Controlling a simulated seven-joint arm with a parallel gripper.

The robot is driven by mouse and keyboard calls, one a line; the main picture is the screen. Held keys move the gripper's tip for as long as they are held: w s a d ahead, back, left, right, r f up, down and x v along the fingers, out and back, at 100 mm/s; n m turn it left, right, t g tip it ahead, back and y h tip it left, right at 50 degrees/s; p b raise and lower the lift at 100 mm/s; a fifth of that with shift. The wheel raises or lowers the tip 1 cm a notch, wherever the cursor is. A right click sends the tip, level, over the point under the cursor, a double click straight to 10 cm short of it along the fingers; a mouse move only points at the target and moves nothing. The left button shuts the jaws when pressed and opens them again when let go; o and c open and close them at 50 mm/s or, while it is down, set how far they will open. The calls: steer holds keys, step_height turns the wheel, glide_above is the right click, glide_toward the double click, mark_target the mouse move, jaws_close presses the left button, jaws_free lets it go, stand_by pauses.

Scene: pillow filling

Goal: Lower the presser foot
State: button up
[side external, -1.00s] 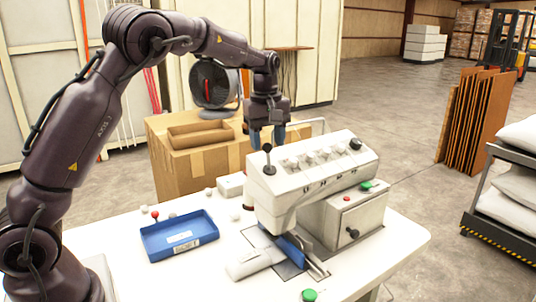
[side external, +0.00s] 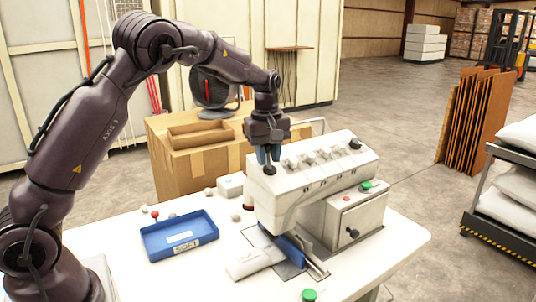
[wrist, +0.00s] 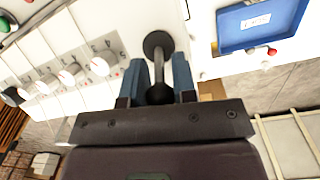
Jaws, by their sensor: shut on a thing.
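A white sewing machine (side external: 300,192) stands on the white table, with a blue part (side external: 291,248) low at its front. A black ball-topped lever is at the left end of the machine's head; it also shows in the wrist view (wrist: 158,48), lying between the blue fingers. My gripper (side external: 268,158) is at the top of this lever, its fingers one on each side and shut on it. In the wrist view my gripper (wrist: 159,80) shows both fingertips flanking the lever's shaft. The presser foot itself is not clear to see.
A blue tray (side external: 180,238) and several small white balls lie left of the machine. A red-topped pin (side external: 155,213) stands behind the tray. A green button (side external: 309,295) is at the table's front edge. A cardboard box (side external: 190,165) stands behind.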

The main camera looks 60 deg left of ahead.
mark_target(271, 166)
steer(key=shift+d, duration=0.15)
steer(key=y, duration=0.1)
steer(key=d+y, duration=0.1)
steer(key=y, duration=0.2)
steer(key=shift+d+y, duration=0.3)
steer(key=y, duration=0.1)
steer(key=d+y, duration=0.1)
steer(key=y, duration=0.3)
steer(key=shift+d+f, duration=0.2)
steer(key=shift+f, duration=0.2)
steer(key=shift+y, duration=0.3)
steer(key=o, duration=0.9)
steer(key=v, duration=1.3)
